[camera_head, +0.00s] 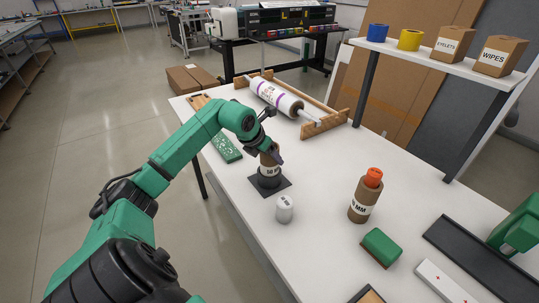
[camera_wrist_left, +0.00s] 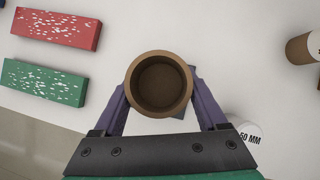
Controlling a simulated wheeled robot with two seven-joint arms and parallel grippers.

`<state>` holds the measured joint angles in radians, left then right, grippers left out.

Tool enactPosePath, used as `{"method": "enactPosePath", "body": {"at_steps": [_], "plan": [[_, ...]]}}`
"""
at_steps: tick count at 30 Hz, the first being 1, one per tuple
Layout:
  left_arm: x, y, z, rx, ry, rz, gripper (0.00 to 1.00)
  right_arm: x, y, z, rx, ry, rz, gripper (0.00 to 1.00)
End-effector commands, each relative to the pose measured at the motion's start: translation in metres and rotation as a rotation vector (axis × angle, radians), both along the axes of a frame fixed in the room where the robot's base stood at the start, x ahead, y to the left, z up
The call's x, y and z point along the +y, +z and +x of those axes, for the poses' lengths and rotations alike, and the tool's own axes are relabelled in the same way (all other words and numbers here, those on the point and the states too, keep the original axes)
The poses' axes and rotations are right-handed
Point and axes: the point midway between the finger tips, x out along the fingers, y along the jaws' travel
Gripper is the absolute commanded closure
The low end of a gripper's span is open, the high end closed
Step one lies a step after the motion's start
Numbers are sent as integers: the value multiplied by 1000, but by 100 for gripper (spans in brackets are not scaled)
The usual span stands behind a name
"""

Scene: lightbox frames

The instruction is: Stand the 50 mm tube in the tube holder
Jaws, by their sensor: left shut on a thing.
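The brown cardboard tube (camera_head: 268,160), with a white label whose text is only partly readable, stands upright at the black tube holder (camera_head: 285,185). My left gripper (camera_head: 270,154) is shut on the tube near its top. In the left wrist view the tube's open round mouth (camera_wrist_left: 160,85) shows between the two purple fingers. The tube's lower end meets the holder's round black cup; I cannot tell whether it is seated fully inside. The holder has a flat square base on the white table.
A white cap marked 50 MM (camera_head: 285,209) stands just in front of the holder. An orange-capped tube (camera_head: 361,197) and a green block (camera_head: 381,247) are to the right. A green speckled block (camera_head: 226,147) lies to the left. A roll rack (camera_head: 290,105) is behind.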

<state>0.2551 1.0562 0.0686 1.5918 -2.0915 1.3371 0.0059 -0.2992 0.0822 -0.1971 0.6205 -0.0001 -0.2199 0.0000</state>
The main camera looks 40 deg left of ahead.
Motion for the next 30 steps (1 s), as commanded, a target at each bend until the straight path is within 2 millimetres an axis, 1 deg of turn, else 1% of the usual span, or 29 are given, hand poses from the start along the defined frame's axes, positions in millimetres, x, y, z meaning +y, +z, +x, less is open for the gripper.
{"method": "enactPosePath", "body": {"at_steps": [4, 5, 6, 7, 13, 16, 19, 23, 30], "plan": [[0, -5, 0, 0, 0, 0, 95, 0, -5, -1, 1, 1, 1, 25], [0, -5, 0, 0, 0, 0, 22, 0, -5, -1, 1, 1, 1, 25], [0, -3, 0, 0, 0, 0, 6, 0, -4, -1, 1, 1, 1, 25], [0, -3, 0, 1, 0, 0, 0, 0, -4, -1, 1, 1, 1, 25], [0, -3, 0, 1, 0, 0, 0, 2, -4, -1, 3, 3, 2, 25], [0, 2, 0, 1, -1, -1, 0, 3, 2, -1, 3, 3, 3, 25], [2, 8, -6, 0, 1, 4, 0, 3, -6, -2, 3, 3, 3, 25], [1, 29, -20, 1, 0, 7, 0, 3, -15, -2, 3, 3, 4, 25], [-1, 76, -50, 0, 0, 6, 0, 4, -37, -2, 3, 2, 4, 25]]}}
